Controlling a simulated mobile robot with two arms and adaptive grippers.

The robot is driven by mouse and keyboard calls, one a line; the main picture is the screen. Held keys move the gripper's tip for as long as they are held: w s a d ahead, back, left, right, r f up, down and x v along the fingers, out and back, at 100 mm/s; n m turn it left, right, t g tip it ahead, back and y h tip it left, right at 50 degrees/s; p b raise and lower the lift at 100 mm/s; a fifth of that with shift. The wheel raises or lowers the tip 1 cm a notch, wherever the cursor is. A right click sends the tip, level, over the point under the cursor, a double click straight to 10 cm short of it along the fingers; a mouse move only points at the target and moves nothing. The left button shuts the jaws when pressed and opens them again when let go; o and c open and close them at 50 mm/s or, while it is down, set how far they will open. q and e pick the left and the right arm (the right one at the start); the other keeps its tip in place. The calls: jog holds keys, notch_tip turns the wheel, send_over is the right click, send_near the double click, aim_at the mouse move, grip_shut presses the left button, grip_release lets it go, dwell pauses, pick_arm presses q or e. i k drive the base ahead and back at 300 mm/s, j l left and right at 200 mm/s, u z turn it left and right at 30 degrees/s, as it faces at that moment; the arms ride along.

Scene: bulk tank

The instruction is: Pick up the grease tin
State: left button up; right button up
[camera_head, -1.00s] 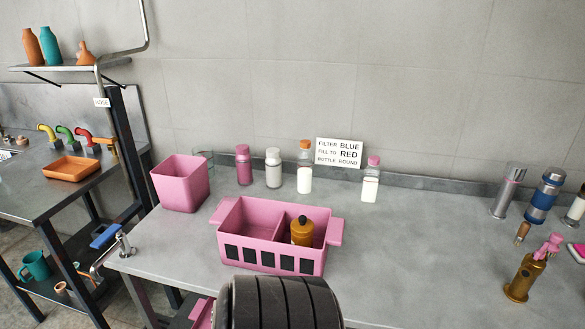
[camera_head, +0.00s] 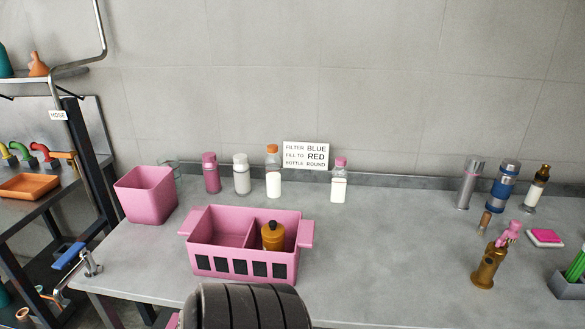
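I cannot make out a thing that is clearly the grease tin. An amber bottle with a dark cap (camera_head: 273,237) stands in the right compartment of a pink divided crate (camera_head: 213,262). Neither of my grippers shows in the head view. A dark ribbed round part at the bottom middle, likely mine, hides a piece of the worktop's front.
A pink bin (camera_head: 146,197) stands left on the worktop (camera_head: 390,240). Several bottles and a sign (camera_head: 305,155) stand along the wall. Blue (camera_head: 503,188) and silver (camera_head: 468,185) cylinders and a pink sponge (camera_head: 544,237) are at the right. The worktop's middle right is clear.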

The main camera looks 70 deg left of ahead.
aim_at(279, 246)
jog(key=u, duration=2.5)
jog(key=k+j, duration=0.1)
jog(key=j, duration=0.25)
jog(key=j+u, duration=0.1)
jog(key=j, duration=0.25)
jog(key=k, duration=0.05)
